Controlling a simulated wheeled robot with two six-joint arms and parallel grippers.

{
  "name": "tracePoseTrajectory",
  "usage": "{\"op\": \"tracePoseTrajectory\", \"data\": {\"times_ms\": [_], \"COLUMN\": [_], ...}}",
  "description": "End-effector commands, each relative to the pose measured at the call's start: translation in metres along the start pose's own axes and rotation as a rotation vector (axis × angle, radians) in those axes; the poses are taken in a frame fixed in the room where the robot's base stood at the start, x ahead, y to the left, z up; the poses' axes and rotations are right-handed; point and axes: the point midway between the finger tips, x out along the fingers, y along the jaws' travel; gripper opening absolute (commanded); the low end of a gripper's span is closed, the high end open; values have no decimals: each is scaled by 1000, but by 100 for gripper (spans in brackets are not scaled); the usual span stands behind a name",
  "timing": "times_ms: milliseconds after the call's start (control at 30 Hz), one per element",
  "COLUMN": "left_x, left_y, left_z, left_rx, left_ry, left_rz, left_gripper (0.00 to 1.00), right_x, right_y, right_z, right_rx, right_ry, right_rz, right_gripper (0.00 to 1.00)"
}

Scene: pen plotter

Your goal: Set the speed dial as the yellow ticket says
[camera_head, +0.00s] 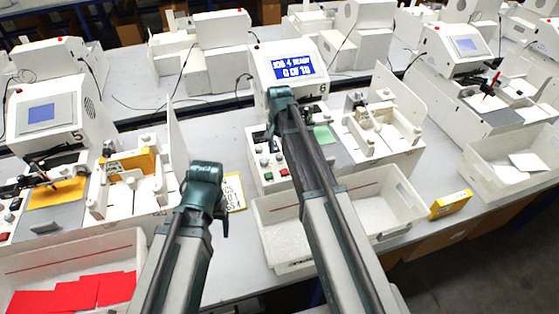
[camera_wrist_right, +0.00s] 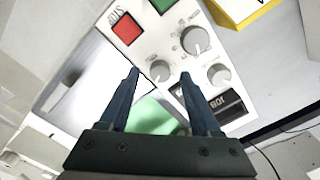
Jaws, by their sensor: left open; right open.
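The control panel of plotter 6 shows in the right wrist view with three grey knobs: a larger one (camera_wrist_right: 194,40), a small one (camera_wrist_right: 160,72) and another small one (camera_wrist_right: 218,74). Their labels are too small to read, so I cannot tell which is the speed dial. The yellow-edged ticket (camera_head: 236,192) lies on the table left of the panel, partly behind my left gripper; its writing is unreadable. My right gripper (camera_wrist_right: 159,74) is open and empty over the panel, its fingertips either side of the lower-left knob in the picture. My left gripper (camera_head: 222,215) is open beside the ticket.
A red stop button (camera_wrist_right: 125,29) and a green button (camera_wrist_right: 160,4) sit near the knobs. White bins (camera_head: 285,265) stand in front; a yellow box (camera_head: 450,204) lies to the right.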

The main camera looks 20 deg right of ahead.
Motion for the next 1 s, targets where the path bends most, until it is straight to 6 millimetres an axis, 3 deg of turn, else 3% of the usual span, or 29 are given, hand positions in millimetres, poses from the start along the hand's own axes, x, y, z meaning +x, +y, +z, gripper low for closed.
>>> {"op": "tracePoseTrajectory", "data": {"times_ms": [100, 433, 800, 1000], "left_x": [13, 13, 13, 13], "left_y": [1, 1, 1, 1], "left_z": [-1, -1, -1, -1], "left_rx": [0, -1, -1, -1], "left_ry": [0, 0, 0, 0], "left_rz": [0, 0, 0, 0], "left_gripper": [70, 70, 70, 70], "right_x": [13, 13, 13, 13], "right_y": [0, 0, 0, 0], "right_z": [0, 0, 0, 0], "right_rx": [0, 0, 0, -2], "right_ry": [0, 0, 0, 0], "right_rz": [0, 0, 0, 0], "right_gripper": [64, 64, 0, 0]}}
